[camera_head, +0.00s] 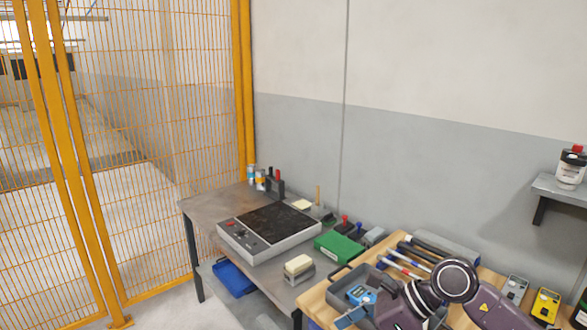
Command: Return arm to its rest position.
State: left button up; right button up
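Dark links and a round joint of my arm (455,281) show at the bottom right, in front of a wooden-topped table (313,300). The arm comes in from the lower right, bends at the joint and runs down to the bottom edge. No fingertips can be made out on it, so its gripper is out of the picture. My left arm and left gripper do not show.
The arm overlaps a grey tray (343,287) and lies close to several tools (405,262). A metal table (207,205) carries a black-topped device (268,232) and a green box (338,246). A yellow mesh fence (150,140) stands left; a wall shelf (560,190) juts out right.

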jog(key=s+a+r+m+t+y, duration=0.2)
jog(key=a+r+m+y, duration=0.3)
jog(key=a+r+y, duration=0.45)
jog(key=w+d+r+m+t, duration=0.3)
jog(key=w+r+m+t, duration=0.1)
jog(key=r+m+t, duration=0.65)
jog(key=w+d+f+m+t+h, duration=0.4)
jog(key=d+f+m+t+h, duration=0.35)
jog(key=d+m+h, duration=0.7)
notch_tip(320, 180, down, 10)
jog(key=s+d+m+g+h, duration=0.2)
jog(key=d+m+g+h, duration=0.15)
jog(key=m, duration=0.55)
jog(key=s+d+f+m+g+h, duration=0.25)
jog(key=s+f+m+g, duration=0.4)
jog(key=s+f, duration=0.6)
jog(key=s+a+f+m+g+y, duration=0.2)
jog(key=s+f+g, duration=0.7)
jog(key=s, duration=0.6)
notch_tip(320, 180, down, 28)
jog(key=s, duration=0.3)
jog(key=s+d+f, duration=0.1)
jog(key=s+f, duration=0.6)
jog(key=s, duration=0.1)
jog(key=s+d+f+g, duration=0.1)
jog(key=s+d+f, duration=0.1)
jog(key=s+f, duration=0.6)
jog(key=shift+s+d+f+n, duration=0.2)
jog(key=shift+d+f+n, duration=0.05)
jog(key=shift+f+n, duration=0.1)
